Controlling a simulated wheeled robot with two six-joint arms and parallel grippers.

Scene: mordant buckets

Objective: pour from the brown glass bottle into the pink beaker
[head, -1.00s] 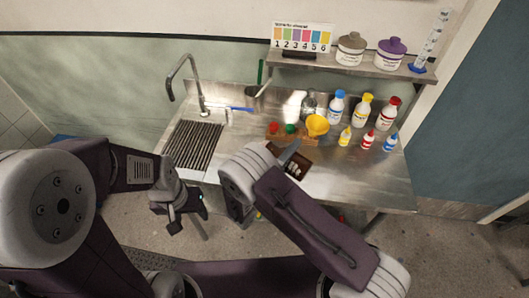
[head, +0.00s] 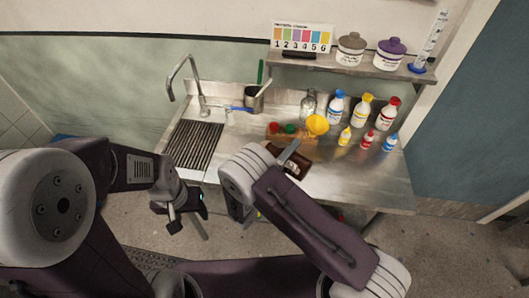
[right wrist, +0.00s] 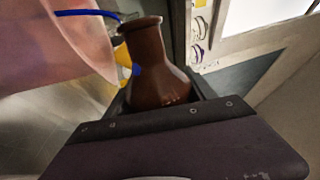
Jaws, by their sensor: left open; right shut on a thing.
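My right gripper (head: 288,152) is shut on the brown glass bottle (head: 295,164) over the steel worktop. In the right wrist view the bottle (right wrist: 152,65) sits between the dark fingers, its open mouth toward the top of the picture. The bottle looks tilted in the head view. The pink beaker (right wrist: 60,45) is large and translucent at the upper left of the right wrist view, close beside the bottle's neck. My left gripper (head: 183,218) is open and empty, in front of the worktop.
A yellow funnel (head: 317,125) and a wooden rack (head: 303,137) with red and green tops stand behind the bottle. Several capped bottles stand at the right. A sink (head: 193,145) with a tap is at the left. The front right of the worktop (head: 365,185) is clear.

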